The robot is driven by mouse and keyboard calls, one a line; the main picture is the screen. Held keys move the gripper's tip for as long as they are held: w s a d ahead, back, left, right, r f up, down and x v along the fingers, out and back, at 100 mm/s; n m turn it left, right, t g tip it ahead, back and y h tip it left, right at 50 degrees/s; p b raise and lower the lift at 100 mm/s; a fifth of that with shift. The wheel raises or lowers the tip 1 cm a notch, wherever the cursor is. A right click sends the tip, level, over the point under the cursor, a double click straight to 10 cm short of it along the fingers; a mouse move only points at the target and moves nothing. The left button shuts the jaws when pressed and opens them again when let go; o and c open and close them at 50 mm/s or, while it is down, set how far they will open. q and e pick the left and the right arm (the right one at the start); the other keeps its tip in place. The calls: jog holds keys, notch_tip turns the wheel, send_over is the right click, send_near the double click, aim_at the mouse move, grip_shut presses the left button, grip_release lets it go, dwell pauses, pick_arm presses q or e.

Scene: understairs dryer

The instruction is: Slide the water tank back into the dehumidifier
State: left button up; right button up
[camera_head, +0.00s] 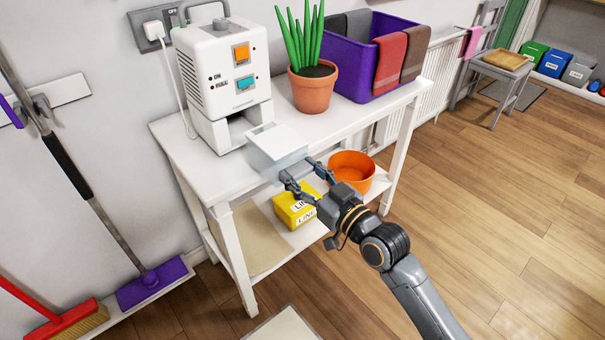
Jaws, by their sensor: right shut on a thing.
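The white dehumidifier (222,70) stands on the white table by the wall, with an orange and a teal button on its front. A dark open slot (238,130) shows at its base. The pale water tank (277,147) is in front of the slot, at the table's front edge, apart from or only just at the opening. My right gripper (304,179) is shut on the tank's near side. I cannot tell if the tank touches the table top. My left gripper is not in view.
A potted plant (313,91) and a purple bin (354,83) with towels stand right of the dehumidifier on the white table (190,158). An orange bowl (351,171) and a yellow box (295,211) are on the lower shelf. A plug (153,31) and cord are at the wall.

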aim_at(293, 167)
jog(key=shift+r+p, duration=0.1)
jog(key=shift+p, duration=0.25)
jog(key=x, duration=0.3)
jog(key=shift+w, duration=0.15)
pick_arm(q)
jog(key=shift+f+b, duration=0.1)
jog(key=shift+b, duration=0.25)
pick_arm(e)
jog(key=shift+x, duration=1.3)
pick_arm(q)
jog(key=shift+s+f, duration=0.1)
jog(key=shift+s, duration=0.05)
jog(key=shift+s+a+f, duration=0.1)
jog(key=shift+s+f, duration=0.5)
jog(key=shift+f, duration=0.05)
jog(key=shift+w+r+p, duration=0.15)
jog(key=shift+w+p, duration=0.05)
jog(key=shift+p, duration=0.1)
